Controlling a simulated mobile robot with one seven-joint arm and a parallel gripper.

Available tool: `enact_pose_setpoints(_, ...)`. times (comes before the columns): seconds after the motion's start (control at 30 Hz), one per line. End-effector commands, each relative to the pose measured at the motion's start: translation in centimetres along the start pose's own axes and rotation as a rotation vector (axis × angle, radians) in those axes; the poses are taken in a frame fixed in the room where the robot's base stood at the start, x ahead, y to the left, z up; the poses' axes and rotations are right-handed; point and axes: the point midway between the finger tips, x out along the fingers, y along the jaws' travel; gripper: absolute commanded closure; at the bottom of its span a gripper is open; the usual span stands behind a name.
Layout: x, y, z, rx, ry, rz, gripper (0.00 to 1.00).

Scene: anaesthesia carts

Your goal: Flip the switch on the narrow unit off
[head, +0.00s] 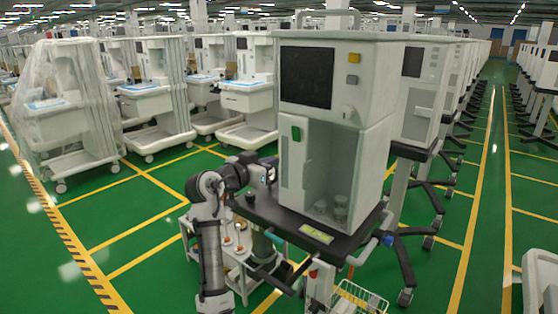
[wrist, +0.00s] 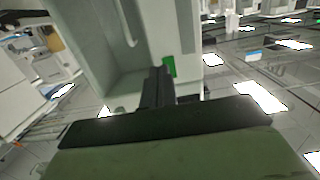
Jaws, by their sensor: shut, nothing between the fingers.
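The narrow unit (head: 343,130) is a tall white cabinet with a dark screen, standing on a black-topped stand in the middle of the head view. Its green switch (head: 296,133) is on the front face below the screen. In the wrist view the green switch (wrist: 169,67) shows just beside the fingertips. My gripper (wrist: 160,72) is shut and empty, its dark fingers close together and pointing at the unit's face. I cannot tell whether they touch the switch. In the head view my gripper (head: 271,174) is at the unit's left side, lower than the switch.
The black stand top (head: 262,211) lies under the unit, close to my arm. A small white trolley (head: 235,262) and a wire basket (head: 358,299) are low in front. Green floor (head: 118,208) is open at the left.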

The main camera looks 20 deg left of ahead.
Motion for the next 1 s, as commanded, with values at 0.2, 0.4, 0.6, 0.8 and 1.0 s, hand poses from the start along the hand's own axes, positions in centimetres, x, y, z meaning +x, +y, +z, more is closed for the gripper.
enact_pose_setpoints(0.2, -3.2, -0.1, 0.9, 0.0, 0.002, -0.001, 1.0)
enact_pose_setpoints(0.4, -4.1, 0.0, 1.0, 0.0, 0.0, -0.001, 1.0)
enact_pose_setpoints(0.6, -4.1, -0.1, 0.9, 0.0, 0.0, -0.001, 1.0)
enact_pose_setpoints(0.8, -4.1, 0.0, 0.9, 0.0, 0.0, -0.001, 1.0)
enact_pose_setpoints(1.0, -6.1, -1.7, -1.4, 0.004, 0.112, -0.139, 1.0)
